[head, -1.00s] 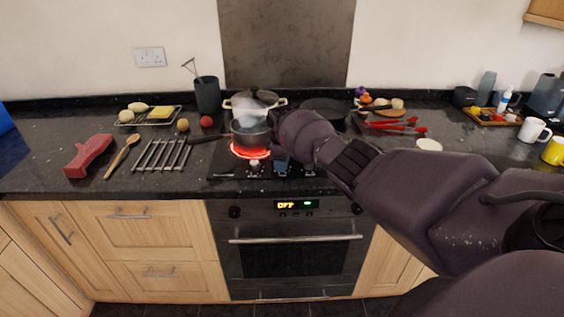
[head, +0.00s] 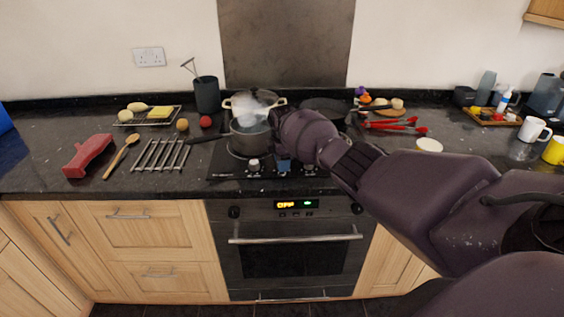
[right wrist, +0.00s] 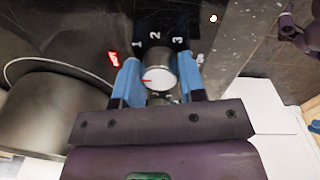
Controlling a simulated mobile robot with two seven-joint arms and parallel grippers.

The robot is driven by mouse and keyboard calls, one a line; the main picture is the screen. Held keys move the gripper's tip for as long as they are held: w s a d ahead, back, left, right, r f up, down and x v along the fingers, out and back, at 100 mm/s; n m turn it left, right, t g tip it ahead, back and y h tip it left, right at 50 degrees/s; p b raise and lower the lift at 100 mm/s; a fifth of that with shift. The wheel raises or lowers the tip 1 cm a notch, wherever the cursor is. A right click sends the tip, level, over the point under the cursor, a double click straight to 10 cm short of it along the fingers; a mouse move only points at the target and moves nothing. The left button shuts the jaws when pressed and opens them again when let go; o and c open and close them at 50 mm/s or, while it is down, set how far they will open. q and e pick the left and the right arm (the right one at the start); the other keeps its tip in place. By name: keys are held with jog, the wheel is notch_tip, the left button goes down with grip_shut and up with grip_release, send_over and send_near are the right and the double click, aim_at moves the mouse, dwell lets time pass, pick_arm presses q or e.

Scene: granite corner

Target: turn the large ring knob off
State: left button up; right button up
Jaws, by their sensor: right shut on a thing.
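The held hob knob (right wrist: 159,72) is silver and round, with a red pointer line toward the left of the right wrist view. The numbers 1, 2 and 3 and a red mark are printed around it. My right gripper (head: 284,166) is at the hob's front; its blue fingers are shut on the knob's two sides. In the head view the fingers hide most of the knob. The ring under the grey pot (head: 249,138) is dark, and steam is above the pot.
Another knob (head: 253,165) stands just left of my fingers. A pot with cream handles (head: 281,101) and a dark pan (head: 322,105) are behind. A wire rack (head: 160,154), wooden spoon (head: 121,157) and red object (head: 88,155) lie left on the counter.

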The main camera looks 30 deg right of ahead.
jog(key=shift+w+r, duration=0.1)
jog(key=o, duration=0.9)
jog(key=shift+o, duration=0.2)
notch_tip(320, 180, up, 11)
jog(key=p, duration=0.1)
jog(key=shift+s, duration=0.3)
jog(key=shift+a, duration=0.1)
